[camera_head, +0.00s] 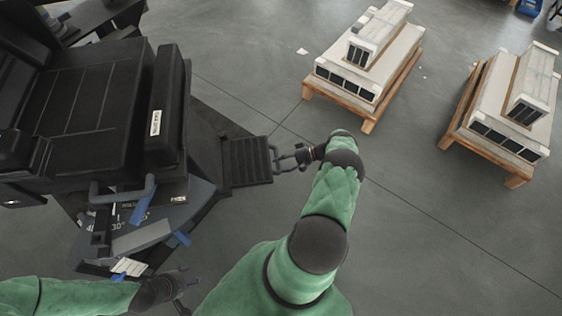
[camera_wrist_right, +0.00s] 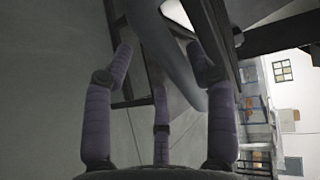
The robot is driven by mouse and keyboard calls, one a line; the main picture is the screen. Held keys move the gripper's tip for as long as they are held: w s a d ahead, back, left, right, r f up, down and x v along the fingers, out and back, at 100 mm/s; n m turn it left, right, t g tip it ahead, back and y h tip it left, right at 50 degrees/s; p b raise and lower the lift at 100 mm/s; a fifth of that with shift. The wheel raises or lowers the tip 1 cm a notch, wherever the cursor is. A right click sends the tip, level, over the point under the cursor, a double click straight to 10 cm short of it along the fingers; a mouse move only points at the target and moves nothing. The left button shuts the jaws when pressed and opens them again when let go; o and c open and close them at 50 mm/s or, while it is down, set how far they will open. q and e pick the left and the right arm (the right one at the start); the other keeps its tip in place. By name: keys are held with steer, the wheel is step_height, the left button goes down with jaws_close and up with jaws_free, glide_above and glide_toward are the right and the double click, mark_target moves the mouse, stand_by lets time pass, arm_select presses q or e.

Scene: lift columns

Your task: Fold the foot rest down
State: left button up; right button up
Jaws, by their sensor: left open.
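The foot rest (camera_head: 246,161) is a black ribbed plate at the right side of the large black chair-like machine (camera_head: 85,110) in the head view. My right gripper (camera_head: 274,157) is at the plate's right edge, with its fingertips close to or touching it. In the right wrist view, the fingers of my right gripper (camera_wrist_right: 162,65) are spread apart, with a grey curved bar (camera_wrist_right: 165,45) between them and a dark frame edge beside them. I cannot tell whether they touch the bar. My left gripper (camera_head: 187,290) is open and empty near the bottom of the head view.
A grey bar handle (camera_head: 122,192) and blue tape pieces are on the machine's lower front. Two wooden pallets (camera_head: 368,126) (camera_head: 512,181) with pale, block-like loads stand at the right.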

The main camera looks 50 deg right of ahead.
steer(key=shift+d+r, duration=0.2)
steer(key=v, duration=1.1)
steer(key=shift+s+d, duration=0.25)
steer(key=shift+s, duration=0.1)
steer(key=shift+r, duration=0.1)
